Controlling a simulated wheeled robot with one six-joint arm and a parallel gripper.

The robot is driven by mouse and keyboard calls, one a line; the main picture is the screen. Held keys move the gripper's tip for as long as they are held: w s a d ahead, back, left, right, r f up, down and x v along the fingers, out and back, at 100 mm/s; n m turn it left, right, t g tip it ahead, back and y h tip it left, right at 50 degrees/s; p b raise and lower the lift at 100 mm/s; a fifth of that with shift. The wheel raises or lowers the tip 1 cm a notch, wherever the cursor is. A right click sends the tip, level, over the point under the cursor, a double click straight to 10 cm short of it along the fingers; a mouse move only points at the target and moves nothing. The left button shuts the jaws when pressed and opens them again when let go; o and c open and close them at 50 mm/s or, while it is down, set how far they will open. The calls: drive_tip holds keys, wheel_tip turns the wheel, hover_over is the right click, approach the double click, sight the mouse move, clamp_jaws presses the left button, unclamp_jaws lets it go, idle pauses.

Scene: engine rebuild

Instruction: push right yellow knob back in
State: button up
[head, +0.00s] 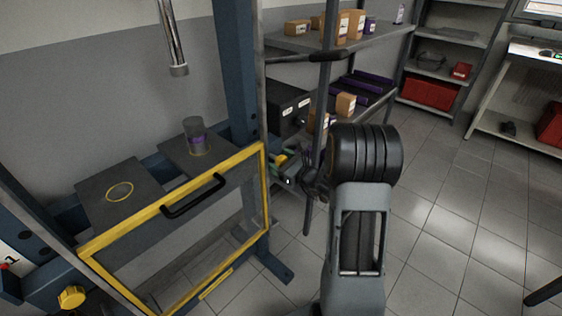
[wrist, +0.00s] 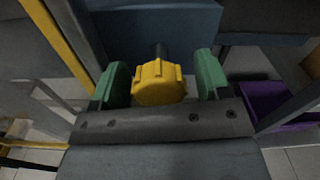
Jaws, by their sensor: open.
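The right yellow knob (wrist: 159,84) shows in the middle of the wrist view, with a dark shaft visible between it and the blue beam (wrist: 160,20) of the press. My gripper (wrist: 160,72) is open, with one green finger on each side of the knob and a visible gap on both sides. In the head view my gripper (head: 287,172) is beside the right post of the press; the right knob is mostly hidden there. Another yellow knob (head: 72,297) is low on the left side of the press.
A yellow-framed guard (head: 264,195) with a black handle (head: 194,196) is on the press front, left of my gripper. A grey cylinder (head: 196,136) with a purple band stands on a dark plate. Shelves (head: 290,40) with boxes stand behind.

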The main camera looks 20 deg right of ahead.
drive_tip(key=shift+s, duration=0.1)
drive_tip(key=v, duration=1.3)
drive_tip(key=shift+s+d, duration=0.15)
drive_tip(key=shift+s, duration=0.15)
